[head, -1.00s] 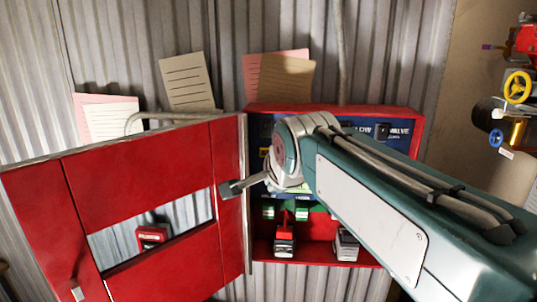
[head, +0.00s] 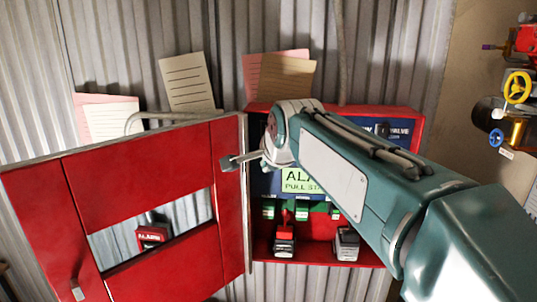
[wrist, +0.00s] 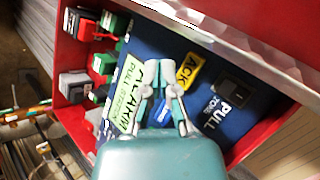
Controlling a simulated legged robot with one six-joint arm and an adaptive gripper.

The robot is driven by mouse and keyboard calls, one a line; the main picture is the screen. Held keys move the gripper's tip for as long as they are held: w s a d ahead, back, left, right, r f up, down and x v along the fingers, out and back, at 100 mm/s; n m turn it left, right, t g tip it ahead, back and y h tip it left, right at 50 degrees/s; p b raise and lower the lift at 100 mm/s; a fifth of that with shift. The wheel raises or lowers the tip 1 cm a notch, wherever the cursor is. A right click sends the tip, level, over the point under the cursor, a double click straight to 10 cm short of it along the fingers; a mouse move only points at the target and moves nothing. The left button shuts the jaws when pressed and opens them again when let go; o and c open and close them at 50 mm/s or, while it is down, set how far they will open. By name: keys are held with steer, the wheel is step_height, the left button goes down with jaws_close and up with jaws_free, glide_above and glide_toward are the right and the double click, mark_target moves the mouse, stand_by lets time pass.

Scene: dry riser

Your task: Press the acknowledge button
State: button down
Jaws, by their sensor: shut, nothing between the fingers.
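A yellow label reading ACK (wrist: 188,71) is on the dark blue panel (wrist: 205,60) in the wrist view, just right of my gripper's fingertips. My gripper (wrist: 162,68) is shut and empty, in front of the panel between this label and a green ALARM PULL STATION label (wrist: 132,95). I cannot tell whether it touches the panel. A blue piece with pale lettering (wrist: 161,110) shows between the finger links. The acknowledge button cannot be made out for certain; my gripper may hide it. In the head view, my arm hides the gripper's tips and much of the panel.
The red cabinet (head: 262,108) has its red door (head: 140,160) open to the left. Several green blocks (head: 302,213) and two larger devices (head: 284,243) (head: 346,244) sit low inside. A dark square switch (wrist: 235,88) is right of the ACK label. Valves (head: 517,88) are far right.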

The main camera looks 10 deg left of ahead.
steer(key=shift+w, duration=1.5)
steer(key=shift+w, duration=0.15)
steer(key=shift+w, duration=0.2)
steer(key=shift+w+r, duration=0.1)
steer(key=shift+w, duration=0.45)
stand_by(0.9)
stand_by(0.4)
steer(key=shift+s, duration=0.95)
steer(key=s, duration=0.5)
steer(key=shift+d, duration=0.15)
